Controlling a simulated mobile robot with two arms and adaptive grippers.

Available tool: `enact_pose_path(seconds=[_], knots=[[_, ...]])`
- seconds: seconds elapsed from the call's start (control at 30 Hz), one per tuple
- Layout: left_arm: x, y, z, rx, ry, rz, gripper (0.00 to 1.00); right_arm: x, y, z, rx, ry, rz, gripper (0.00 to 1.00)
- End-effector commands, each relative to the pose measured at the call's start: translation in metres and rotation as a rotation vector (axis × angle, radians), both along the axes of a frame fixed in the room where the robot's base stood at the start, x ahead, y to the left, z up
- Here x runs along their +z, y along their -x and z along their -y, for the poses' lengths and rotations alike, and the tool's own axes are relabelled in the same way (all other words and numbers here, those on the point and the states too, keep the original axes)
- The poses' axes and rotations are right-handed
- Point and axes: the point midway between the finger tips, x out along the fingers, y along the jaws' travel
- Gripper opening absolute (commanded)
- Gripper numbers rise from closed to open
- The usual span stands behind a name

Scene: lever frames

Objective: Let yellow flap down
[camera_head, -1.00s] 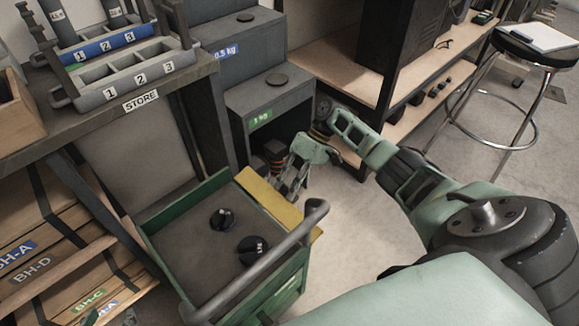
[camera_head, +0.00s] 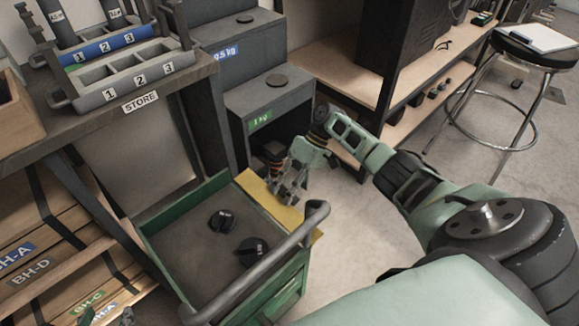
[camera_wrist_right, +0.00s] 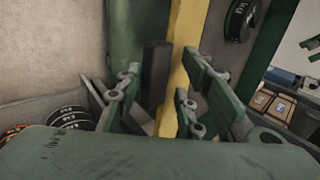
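The yellow flap (camera_head: 283,207) sits along the right side of the green cart (camera_head: 165,208), raised roughly level with its top. My right gripper (camera_head: 288,188) is at the flap's far outer edge. In the right wrist view, its two fingers (camera_wrist_right: 160,95) are apart, with the flap's narrow yellow edge (camera_wrist_right: 182,45) and a dark block (camera_wrist_right: 155,72) in the space between them. Whether the fingers touch either one cannot be told. Only a small piece that may be my left gripper (camera_head: 100,316) shows at the bottom left edge.
Two black weights (camera_head: 221,221) lie on the cart top, beside the grey handle (camera_head: 270,265). Behind my right gripper stands a dark cabinet with a 1 kg label (camera_head: 260,120). A stool (camera_head: 535,50) is at the right. The floor right of the cart is clear.

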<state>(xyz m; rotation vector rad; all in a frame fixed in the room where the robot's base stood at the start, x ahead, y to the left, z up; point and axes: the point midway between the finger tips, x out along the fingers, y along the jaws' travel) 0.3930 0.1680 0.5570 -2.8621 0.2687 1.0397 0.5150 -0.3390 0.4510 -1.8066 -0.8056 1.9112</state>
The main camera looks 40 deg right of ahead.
Motion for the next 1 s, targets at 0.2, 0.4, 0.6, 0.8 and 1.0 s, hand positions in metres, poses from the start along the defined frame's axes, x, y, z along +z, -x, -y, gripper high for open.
enact_pose_path(seconds=[0.2,0.4,0.6,0.8,1.0], knots=[[0.001,0.001,0.001,-0.002,0.001,-0.001,0.40,0.004,-0.002,0.001,-0.002,-0.002,0.006,0.33],[0.001,0.001,0.001,-0.002,0.001,-0.001,0.40,0.023,-0.006,0.017,-0.003,0.000,0.009,0.33],[0.000,0.000,0.000,-0.001,0.000,-0.001,0.40,0.056,-0.009,0.045,-0.003,-0.001,0.007,0.33],[0.000,0.000,0.000,-0.001,0.000,-0.001,0.40,0.082,-0.012,0.066,-0.002,-0.002,0.004,0.33],[0.000,0.000,0.000,-0.001,0.001,0.000,0.40,0.092,-0.012,0.075,0.000,-0.001,0.001,0.33]])
